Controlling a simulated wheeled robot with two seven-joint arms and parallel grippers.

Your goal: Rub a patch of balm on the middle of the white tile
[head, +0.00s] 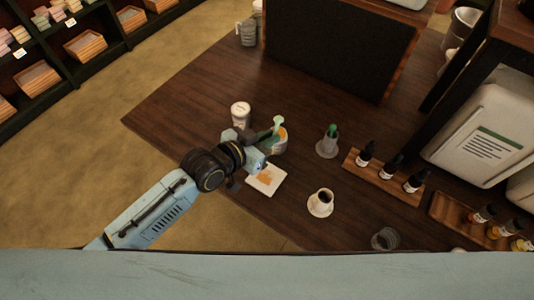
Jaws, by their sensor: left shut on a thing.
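The white tile (271,189) lies flat on the dark wooden table, with an irregular yellow-orange patch of balm (265,178) around its middle. My left gripper (260,160) is just beyond the tile's far edge. It is shut at the side of a small jar (282,143) with yellow-orange contents. A pale green spatula (278,122) sticks up at the jar. The gripper hides part of the jar, and I cannot tell whether the jar touches the table. My right gripper is not in view.
A white lidded cup (240,114) stands behind the left gripper. A black board (340,45) stands at the back.

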